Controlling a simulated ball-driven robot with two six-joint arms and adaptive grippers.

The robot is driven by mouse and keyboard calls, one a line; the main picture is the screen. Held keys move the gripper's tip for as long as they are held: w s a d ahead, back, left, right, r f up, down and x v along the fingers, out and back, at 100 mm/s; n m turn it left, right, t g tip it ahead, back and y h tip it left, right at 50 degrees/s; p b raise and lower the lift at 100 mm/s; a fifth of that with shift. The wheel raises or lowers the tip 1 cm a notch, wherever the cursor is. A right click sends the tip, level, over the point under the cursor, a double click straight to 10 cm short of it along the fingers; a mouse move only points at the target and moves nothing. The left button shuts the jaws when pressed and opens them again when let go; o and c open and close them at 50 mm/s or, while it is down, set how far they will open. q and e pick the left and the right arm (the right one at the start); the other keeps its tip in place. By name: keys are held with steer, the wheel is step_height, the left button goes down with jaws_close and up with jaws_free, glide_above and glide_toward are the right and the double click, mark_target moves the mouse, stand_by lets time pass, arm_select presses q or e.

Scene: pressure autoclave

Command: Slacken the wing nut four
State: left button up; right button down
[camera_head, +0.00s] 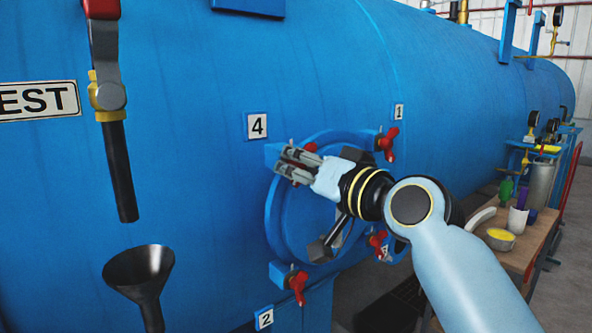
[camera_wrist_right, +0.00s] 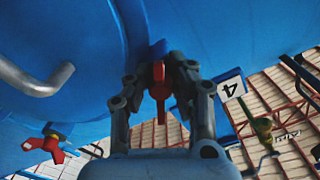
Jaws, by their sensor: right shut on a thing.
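Wing nut four is red and sits beside the number 4 plate (camera_head: 257,126) at the upper left of the round blue hatch (camera_head: 275,232). In the head view my right gripper (camera_head: 288,163) covers most of it, and only small red parts show around the fingers. In the right wrist view wing nut four (camera_wrist_right: 159,88) stands between the two fingers of my right gripper (camera_wrist_right: 160,85), which is shut on it. The number 4 plate also shows there (camera_wrist_right: 230,88). My left gripper is in neither view.
Other red wing nuts sit at the hatch's upper right (camera_head: 388,144), lower right (camera_head: 377,240) and lower left (camera_head: 297,284). A black funnel (camera_head: 140,270) and a hanging valve pipe (camera_head: 119,170) are at left. A cluttered wooden bench (camera_head: 520,255) stands at right.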

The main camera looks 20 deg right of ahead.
steer(key=shift+f, duration=0.2)
stand_by(0.3)
steer(key=c, duration=1.2)
jaws_free()
steer(key=shift+r, duration=0.1)
steer(key=shift+o, duration=0.2)
steer(key=shift+s, duration=0.15)
steer(key=v, duration=1.1)
steer(key=shift+s+d, duration=0.15)
steer(key=shift+s, duration=0.25)
